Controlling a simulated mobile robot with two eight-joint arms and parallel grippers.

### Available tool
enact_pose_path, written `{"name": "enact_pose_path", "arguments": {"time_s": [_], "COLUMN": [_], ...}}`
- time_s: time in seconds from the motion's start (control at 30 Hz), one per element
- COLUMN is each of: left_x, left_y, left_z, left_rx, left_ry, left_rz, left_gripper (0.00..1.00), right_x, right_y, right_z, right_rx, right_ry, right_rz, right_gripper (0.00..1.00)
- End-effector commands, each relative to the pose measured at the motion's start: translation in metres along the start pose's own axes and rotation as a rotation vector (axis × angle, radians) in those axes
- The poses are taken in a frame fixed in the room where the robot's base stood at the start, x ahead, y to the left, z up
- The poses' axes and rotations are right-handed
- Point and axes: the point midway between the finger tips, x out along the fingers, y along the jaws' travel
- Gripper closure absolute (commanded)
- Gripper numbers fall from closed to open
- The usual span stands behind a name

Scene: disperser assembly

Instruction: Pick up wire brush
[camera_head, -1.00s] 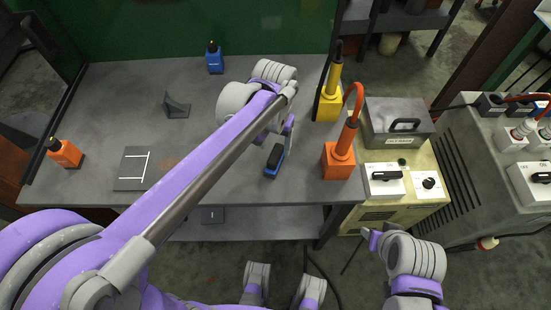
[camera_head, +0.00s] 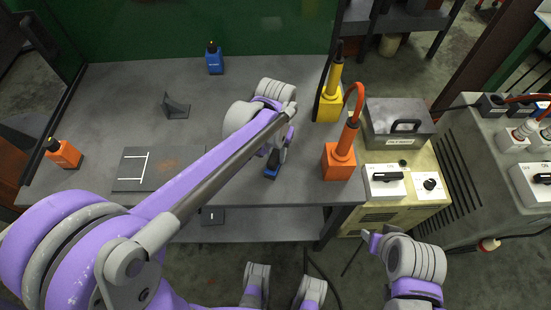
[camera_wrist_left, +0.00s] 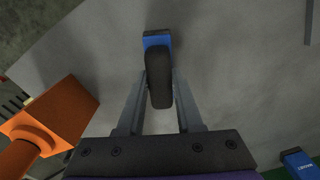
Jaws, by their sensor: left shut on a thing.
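The wire brush (camera_head: 270,173) is a small blue block with a black handle on top, near the front edge of the grey workbench (camera_head: 108,96). In the left wrist view the black handle (camera_wrist_left: 158,85) and blue base (camera_wrist_left: 157,40) show clearly. My left gripper (camera_head: 278,157) comes down over the brush and partly hides it in the head view. Its two fingers (camera_wrist_left: 160,80) lie on either side of the black handle and are shut on it. The brush appears to be still at the bench surface. My right gripper (camera_head: 371,240) hangs in front of the bench, away from the brush; its jaw opening is unclear.
An orange tool (camera_head: 338,162) and a yellow tool (camera_head: 328,106) stand right of the brush.

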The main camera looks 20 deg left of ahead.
Motion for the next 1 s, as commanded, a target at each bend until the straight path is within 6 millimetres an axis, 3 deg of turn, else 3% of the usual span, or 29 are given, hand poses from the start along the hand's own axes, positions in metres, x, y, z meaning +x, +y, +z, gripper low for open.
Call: {"name": "enact_pose_path", "arguments": {"time_s": [0.53, 1.0], "left_x": [-0.005, -0.088], "left_y": [0.000, 0.000], "left_z": [0.000, 0.000], "left_rx": [0.000, 0.001], "left_ry": [0.000, 0.000], "left_rz": [0.000, 0.000], "left_gripper": [1.00, 1.00], "right_x": [-0.001, -0.011], "right_y": [0.000, 0.000], "right_z": [-0.001, -0.007], "right_rx": [0.000, 0.000], "right_ry": [0.000, 0.004], "right_rz": [0.000, 0.000], "right_gripper": [0.50, 0.50]}}
